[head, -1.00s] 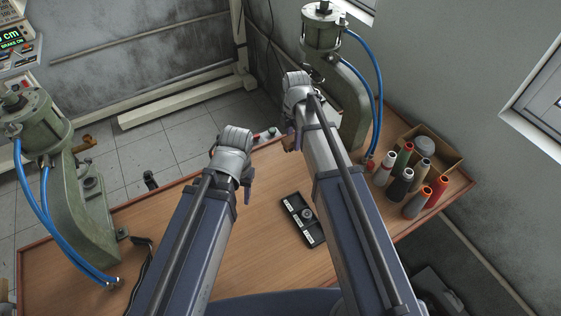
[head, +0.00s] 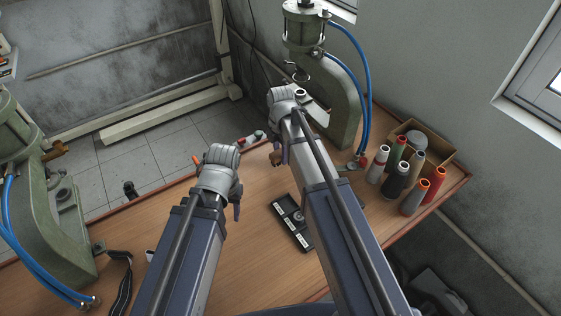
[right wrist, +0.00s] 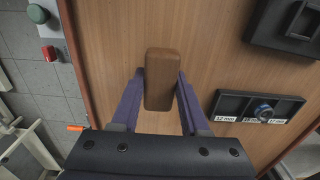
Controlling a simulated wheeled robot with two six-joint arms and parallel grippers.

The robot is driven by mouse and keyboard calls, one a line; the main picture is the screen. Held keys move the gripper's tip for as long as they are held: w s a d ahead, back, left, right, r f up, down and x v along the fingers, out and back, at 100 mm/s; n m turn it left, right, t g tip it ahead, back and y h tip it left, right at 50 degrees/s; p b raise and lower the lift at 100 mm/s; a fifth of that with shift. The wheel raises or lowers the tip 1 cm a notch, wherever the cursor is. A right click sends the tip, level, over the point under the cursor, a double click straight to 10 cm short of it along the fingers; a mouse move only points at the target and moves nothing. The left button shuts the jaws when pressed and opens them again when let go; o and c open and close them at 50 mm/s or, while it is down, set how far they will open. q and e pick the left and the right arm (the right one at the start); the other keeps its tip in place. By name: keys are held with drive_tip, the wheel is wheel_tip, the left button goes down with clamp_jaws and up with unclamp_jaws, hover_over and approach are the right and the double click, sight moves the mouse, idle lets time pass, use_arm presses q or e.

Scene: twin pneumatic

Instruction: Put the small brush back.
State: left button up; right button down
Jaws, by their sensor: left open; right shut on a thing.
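The small brush shows as a brown wooden block (right wrist: 160,80) between the fingers of my right gripper (right wrist: 160,97) in the right wrist view; its bristles are hidden. My right gripper is shut on it. In the head view the brush (head: 276,158) is a small brown patch beside the right gripper (head: 281,152), over the far part of the table. I cannot tell whether it touches the wood. My left gripper (head: 234,203) is open and empty over the table's left part, its fingers partly hidden by the wrist.
A black labelled tray (head: 301,233) lies near my right arm. Green presses stand at left (head: 55,215) and at the back (head: 345,105). Thread spools (head: 396,180) and a cardboard box (head: 440,150) are at right. A green-and-red button box (head: 253,138) is at the far edge.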

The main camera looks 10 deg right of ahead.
sight(280, 159)
use_arm(q)
wheel_tip(280, 159, down, 3)
drive_tip(key=shift+f+b, duration=0.1)
drive_tip(key=shift+b, duration=1.05)
use_arm(e)
wheel_tip(280, 159, down, 3)
drive_tip(key=shift+f, duration=0.1)
drive_tip(key=shift+r, duration=0.2)
drive_tip(key=shift+f, duration=0.15)
drive_tip(key=shift+c, duration=2)
unclamp_jaws()
